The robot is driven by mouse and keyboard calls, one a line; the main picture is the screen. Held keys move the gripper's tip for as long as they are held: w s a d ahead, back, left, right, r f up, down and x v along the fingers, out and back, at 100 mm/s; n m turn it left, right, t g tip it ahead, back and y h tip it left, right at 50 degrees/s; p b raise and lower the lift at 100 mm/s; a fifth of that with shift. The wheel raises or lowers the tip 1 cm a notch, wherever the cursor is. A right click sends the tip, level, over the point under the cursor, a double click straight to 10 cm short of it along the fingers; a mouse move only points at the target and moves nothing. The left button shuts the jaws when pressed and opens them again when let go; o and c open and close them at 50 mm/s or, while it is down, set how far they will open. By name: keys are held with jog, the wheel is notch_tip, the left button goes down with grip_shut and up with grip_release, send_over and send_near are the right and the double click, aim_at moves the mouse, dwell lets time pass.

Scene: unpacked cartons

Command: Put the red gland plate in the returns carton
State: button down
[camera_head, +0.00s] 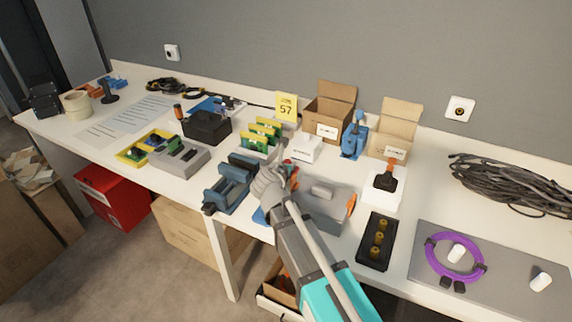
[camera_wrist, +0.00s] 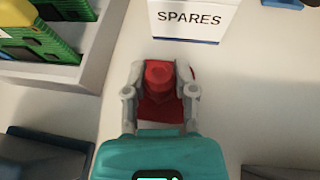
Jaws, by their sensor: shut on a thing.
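The red gland plate (camera_wrist: 160,100) is between the two fingers of my gripper (camera_wrist: 160,78) in the wrist view, with a raised round boss on it. My gripper is shut on it over the white table, just in front of the white SPARES box (camera_wrist: 185,22). In the head view my gripper (camera_head: 283,168) is at mid-table and only a speck of red shows there. Two open cardboard cartons stand at the back, a left one (camera_head: 318,122) and a right one (camera_head: 380,138). Their labels are too small to read, so I cannot tell which is for returns.
The white box (camera_head: 305,148) stands between my gripper and the left carton. A blue tool (camera_head: 353,138) stands between the cartons. A tray of green boards (camera_head: 262,137) and a blue vise-like block (camera_head: 228,185) are left. A black tray (camera_head: 376,240) is right.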

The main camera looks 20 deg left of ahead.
jog(key=shift+c, duration=2.1)
grip_release()
jog(key=shift+r, duration=0.1)
jog(key=shift+r+p, duration=0.1)
jog(key=shift+p, duration=0.2)
jog(key=p+v, duration=0.4)
jog(key=v, duration=0.8)
